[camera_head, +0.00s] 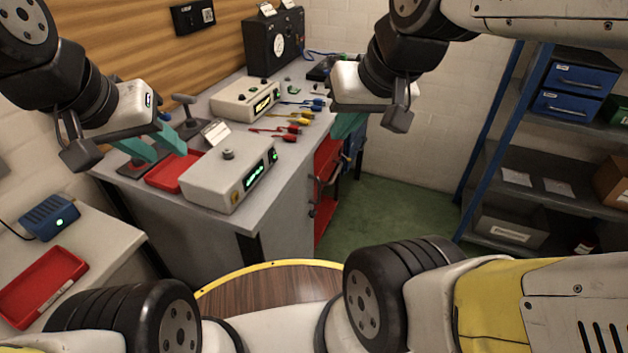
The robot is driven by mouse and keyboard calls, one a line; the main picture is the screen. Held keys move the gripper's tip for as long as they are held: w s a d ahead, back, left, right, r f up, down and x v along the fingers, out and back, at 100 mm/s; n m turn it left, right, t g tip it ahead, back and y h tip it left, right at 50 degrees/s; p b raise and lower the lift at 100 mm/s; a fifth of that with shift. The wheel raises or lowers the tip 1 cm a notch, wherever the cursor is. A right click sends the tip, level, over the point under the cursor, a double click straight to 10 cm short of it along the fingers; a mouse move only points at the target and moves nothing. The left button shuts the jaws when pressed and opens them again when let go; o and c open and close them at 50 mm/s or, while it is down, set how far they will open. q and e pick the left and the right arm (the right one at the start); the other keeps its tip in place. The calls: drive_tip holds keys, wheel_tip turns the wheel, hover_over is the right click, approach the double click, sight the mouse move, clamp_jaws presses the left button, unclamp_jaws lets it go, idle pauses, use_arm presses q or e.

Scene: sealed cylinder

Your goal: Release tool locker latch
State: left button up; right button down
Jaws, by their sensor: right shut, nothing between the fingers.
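No tool locker latch can be clearly made out. A red unit with drawers or shelves (326,165) stands at the far right end of the grey workbench (262,200), partly hidden by the bench and my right arm. My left gripper (170,154) has teal fingers spread apart. It is open and empty, above the left part of the bench near a red tray (168,172). My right gripper (347,126) is shut and empty, in front of the right end of the bench, above and near the red unit. Its fingertips are partly hidden.
Two beige boxes with green displays, a front one (228,176) and a rear one (246,98), stand on the bench among coloured leads (291,129). A side table (100,240) is at left. A blue-framed shelf (500,130) is at right. Green floor (400,215) is clear between.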

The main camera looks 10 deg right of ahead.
drive_tip(key=w+d+f+n+g+h, duration=0.1)
drive_tip(key=w+d+f+n+g, duration=0.15)
drive_tip(key=w+f, duration=0.55)
drive_tip(key=w+d+f+n+g, duration=0.1)
drive_tip(key=w+d+f+n, duration=0.3)
drive_tip(key=w, duration=0.5)
drive_tip(key=w+f+n+y, duration=0.1)
drive_tip(key=w+f, duration=0.1)
drive_tip(key=f, duration=0.4)
drive_tip(key=w+d+f+n+y, duration=0.1)
drive_tip(key=w+f, duration=0.2)
drive_tip(key=f, duration=0.2)
drive_tip(key=w+f+n, duration=0.1)
drive_tip(key=w+f, duration=0.1)
drive_tip(key=f, duration=0.4)
drive_tip(key=n+t+y, duration=0.1)
drive_tip(key=t+y, duration=0.1)
drive_tip(key=y, duration=0.2)
approach(314, 210)
drive_tip(key=v, duration=0.4)
drive_tip(key=shift+s+d, duration=0.1)
drive_tip(key=shift+s, duration=0.1)
drive_tip(key=shift+f, duration=0.1)
drive_tip(key=x, duration=1)
drive_tip(key=shift+w, duration=0.1)
